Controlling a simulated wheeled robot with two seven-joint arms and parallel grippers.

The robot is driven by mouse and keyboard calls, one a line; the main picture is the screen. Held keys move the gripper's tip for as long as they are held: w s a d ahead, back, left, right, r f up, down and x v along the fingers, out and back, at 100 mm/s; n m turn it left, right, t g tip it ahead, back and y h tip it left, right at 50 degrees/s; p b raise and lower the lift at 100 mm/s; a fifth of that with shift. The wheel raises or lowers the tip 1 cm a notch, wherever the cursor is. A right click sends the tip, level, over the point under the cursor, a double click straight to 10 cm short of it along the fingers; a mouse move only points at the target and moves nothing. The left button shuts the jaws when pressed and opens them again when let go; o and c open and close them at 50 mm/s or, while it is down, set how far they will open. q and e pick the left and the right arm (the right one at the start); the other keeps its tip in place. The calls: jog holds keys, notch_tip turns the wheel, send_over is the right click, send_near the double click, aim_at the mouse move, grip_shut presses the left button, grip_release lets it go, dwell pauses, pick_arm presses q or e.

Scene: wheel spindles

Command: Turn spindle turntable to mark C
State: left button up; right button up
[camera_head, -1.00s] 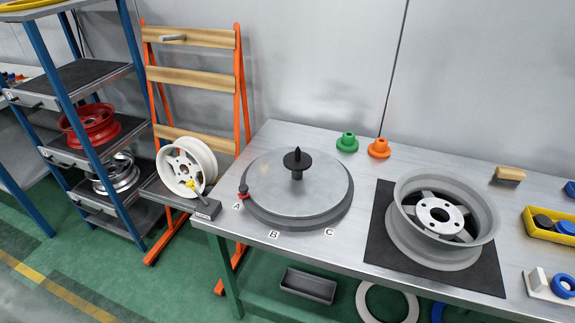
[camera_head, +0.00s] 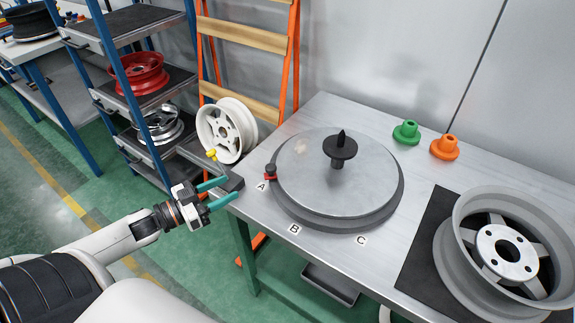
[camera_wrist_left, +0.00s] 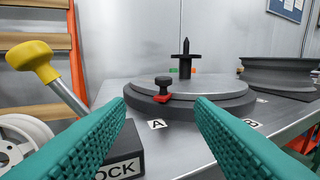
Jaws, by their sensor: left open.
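The round spindle turntable (camera_head: 300,165) lies on the bench with a black pointed spindle (camera_head: 340,149) at its centre. A red pointer with a black knob (camera_head: 270,173) sits at the turntable's left edge, beside mark A (camera_head: 262,187). Mark B (camera_head: 294,229) and mark C (camera_head: 361,239) lie along the front edge. My left gripper (camera_head: 230,190) is open and empty, left of the bench edge and pointing at the turntable. In the left wrist view the red pointer with its black knob (camera_wrist_left: 163,89) shows between the green fingers, some way ahead. My right gripper is not in view.
A lock box (camera_wrist_left: 120,150) with a yellow-knobbed lever (camera_head: 211,154) stands close by the left gripper. A grey wheel (camera_head: 505,245) lies on a black mat at right. Green (camera_head: 407,132) and orange (camera_head: 445,147) hubs stand at the back. A white wheel (camera_head: 226,130) is behind the lever.

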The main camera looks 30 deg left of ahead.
aim_at(266, 177)
pick_arm(q)
jog(key=shift+w+d+r, duration=0.4)
jog(key=shift+d+r, duration=0.05)
jog(key=x, duration=1.1)
grip_shut()
